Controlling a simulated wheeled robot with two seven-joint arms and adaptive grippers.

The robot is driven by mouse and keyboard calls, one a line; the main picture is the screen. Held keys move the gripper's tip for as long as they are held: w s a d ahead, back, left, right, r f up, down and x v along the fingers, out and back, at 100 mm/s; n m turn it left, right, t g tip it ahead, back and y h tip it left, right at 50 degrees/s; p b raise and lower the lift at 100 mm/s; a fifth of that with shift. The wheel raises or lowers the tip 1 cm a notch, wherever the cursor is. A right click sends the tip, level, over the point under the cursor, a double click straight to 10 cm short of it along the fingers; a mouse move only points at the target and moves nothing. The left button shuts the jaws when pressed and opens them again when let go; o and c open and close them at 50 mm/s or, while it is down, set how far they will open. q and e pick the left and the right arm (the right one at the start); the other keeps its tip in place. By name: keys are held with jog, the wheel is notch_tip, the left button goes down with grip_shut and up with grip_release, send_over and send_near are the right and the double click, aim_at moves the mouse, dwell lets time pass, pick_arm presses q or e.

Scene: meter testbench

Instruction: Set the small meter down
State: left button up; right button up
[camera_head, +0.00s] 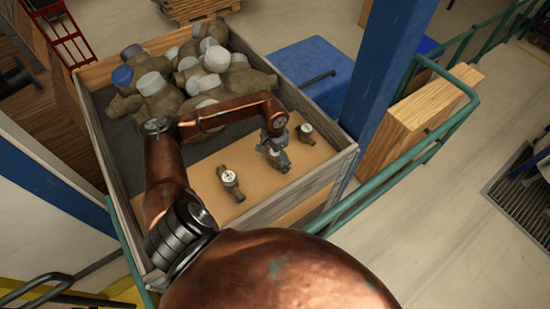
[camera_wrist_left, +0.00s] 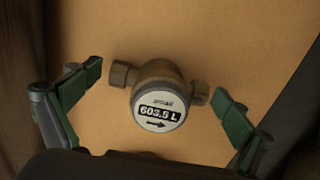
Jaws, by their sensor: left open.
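A small brass-brown meter (camera_wrist_left: 158,95) with a round white dial and dark pipe stubs lies on the tan board in the left wrist view. Its dial shows a number and an arrow. It also shows in the head view (camera_head: 279,161), partly hidden by my gripper. My left gripper (camera_wrist_left: 158,105) is open, with its green-padded fingers on either side of the meter and visible gaps to both pipe stubs. In the head view my left gripper (camera_head: 272,148) is right over the meter. My right gripper is not in view.
Two similar small meters lie on the tan board (camera_head: 212,207), one to the left (camera_head: 230,182) and one to the right (camera_head: 306,133). A pile of larger meters (camera_head: 190,75) fills the back of the wooden crate (camera_head: 95,130). A blue post (camera_head: 385,75) and green railing (camera_head: 400,170) stand at right.

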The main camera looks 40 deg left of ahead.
pick_arm(q)
notch_tip(320, 180, up, 12)
jog(key=shift+f+b, duration=0.1)
jog(key=shift+b, duration=1.05)
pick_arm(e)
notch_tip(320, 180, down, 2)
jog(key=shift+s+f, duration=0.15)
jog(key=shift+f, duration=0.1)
pick_arm(q)
jog(key=shift+c, duration=0.3)
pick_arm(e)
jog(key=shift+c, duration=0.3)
